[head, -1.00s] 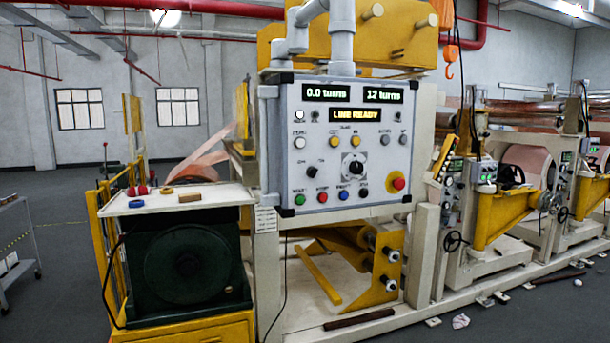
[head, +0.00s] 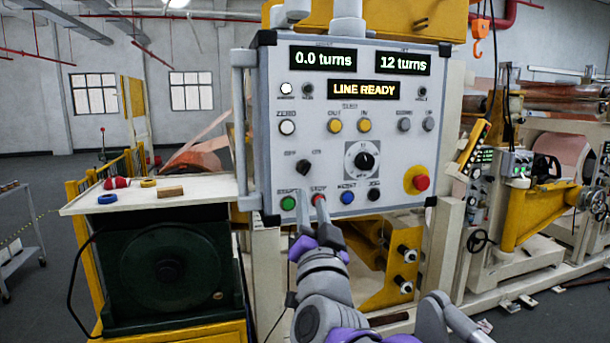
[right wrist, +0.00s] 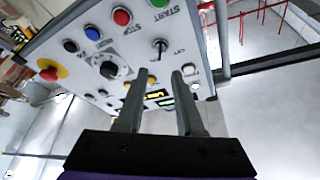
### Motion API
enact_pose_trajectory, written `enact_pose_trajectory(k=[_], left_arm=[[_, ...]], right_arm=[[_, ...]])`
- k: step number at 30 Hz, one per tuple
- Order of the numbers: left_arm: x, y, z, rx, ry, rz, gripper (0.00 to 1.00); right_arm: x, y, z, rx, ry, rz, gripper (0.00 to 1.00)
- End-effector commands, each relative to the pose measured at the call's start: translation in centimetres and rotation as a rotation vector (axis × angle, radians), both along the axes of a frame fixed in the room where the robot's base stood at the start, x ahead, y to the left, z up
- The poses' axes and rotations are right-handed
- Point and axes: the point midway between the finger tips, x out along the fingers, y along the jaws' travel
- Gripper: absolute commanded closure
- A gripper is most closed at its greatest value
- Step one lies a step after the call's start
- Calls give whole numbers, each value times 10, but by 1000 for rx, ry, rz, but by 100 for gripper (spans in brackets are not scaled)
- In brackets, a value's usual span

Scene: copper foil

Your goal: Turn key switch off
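The key switch (head: 303,167) is a small dark knob on the front of the grey control panel (head: 385,150), with OFF and ON lettering above it. It sits above the green and red buttons. I cannot tell for sure which way it points. It also shows in the right wrist view (right wrist: 160,45), just beyond my fingertips. My right gripper (head: 312,207) is in front of the panel's lower edge, below the key switch. In the right wrist view its two fingers (right wrist: 160,76) are apart with nothing between them. My left gripper is not in view.
A vertical handle rail (head: 240,130) runs along the panel's left side. A white-topped table (head: 150,195) stands left.

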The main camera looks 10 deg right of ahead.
Motion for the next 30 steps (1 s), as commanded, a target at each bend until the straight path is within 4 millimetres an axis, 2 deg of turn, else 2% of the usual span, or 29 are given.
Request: enact_pose_trajectory(k=[9,15,21,28,30], left_arm=[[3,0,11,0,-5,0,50],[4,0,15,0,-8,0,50],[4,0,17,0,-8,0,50],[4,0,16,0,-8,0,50],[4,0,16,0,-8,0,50]], right_arm=[[56,-10,21,-2,2,-1,64],[81,-15,30,-1,2,-1,64],[90,-16,32,-2,2,0,64],[91,-16,32,-1,3,1,64],[91,-16,32,-1,3,1,75]])
